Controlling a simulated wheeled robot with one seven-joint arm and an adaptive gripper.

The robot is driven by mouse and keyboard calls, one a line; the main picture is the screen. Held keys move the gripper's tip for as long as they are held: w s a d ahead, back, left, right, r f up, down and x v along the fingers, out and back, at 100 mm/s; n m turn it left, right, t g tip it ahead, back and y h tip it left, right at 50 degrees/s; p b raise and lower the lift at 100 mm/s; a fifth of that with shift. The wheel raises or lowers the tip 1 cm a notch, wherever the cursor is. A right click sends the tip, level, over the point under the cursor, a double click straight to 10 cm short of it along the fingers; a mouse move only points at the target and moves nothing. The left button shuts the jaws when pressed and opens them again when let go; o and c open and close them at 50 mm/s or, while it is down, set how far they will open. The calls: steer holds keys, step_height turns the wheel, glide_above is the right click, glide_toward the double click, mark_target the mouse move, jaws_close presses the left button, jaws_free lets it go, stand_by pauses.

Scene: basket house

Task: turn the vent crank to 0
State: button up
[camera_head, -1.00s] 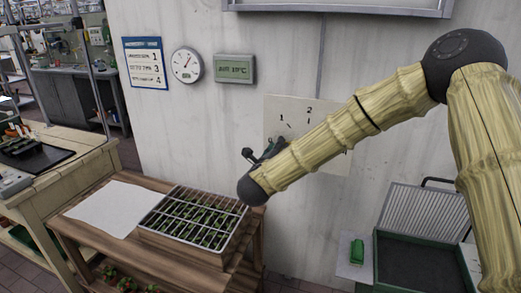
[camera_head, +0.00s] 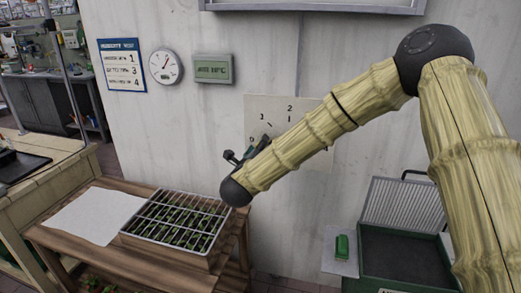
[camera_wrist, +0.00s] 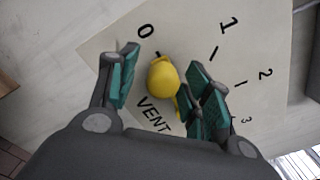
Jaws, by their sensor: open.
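The vent plate (camera_head: 258,106) is a pale panel on the wall, marked with numbers; my arm covers part of it in the head view. In the wrist view, the plate (camera_wrist: 105,42) shows 0, 1, 2, 3 and the word VENT. The crank's yellow knob (camera_wrist: 162,77) is beside the 0 mark and partly covers its tick line. My gripper (camera_wrist: 167,68) is open, with one teal-padded finger left of the knob and the other fingers right of it. A gap shows on the left; contact on the right cannot be told. The crank's pivot is mostly hidden.
A wooden bench with a gridded seedling tray (camera_head: 175,222) and white sheet (camera_head: 95,215) stands below left. A dial clock (camera_head: 166,67), a display (camera_head: 213,69) and a blue notice (camera_head: 121,65) hang on the wall. A green case (camera_head: 400,255) is open at lower right.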

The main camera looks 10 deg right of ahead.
steer(key=shift+s, duration=0.1)
steer(key=v, duration=1.1)
steer(key=shift+s+a, duration=0.2)
steer(key=shift+s, duration=0.15)
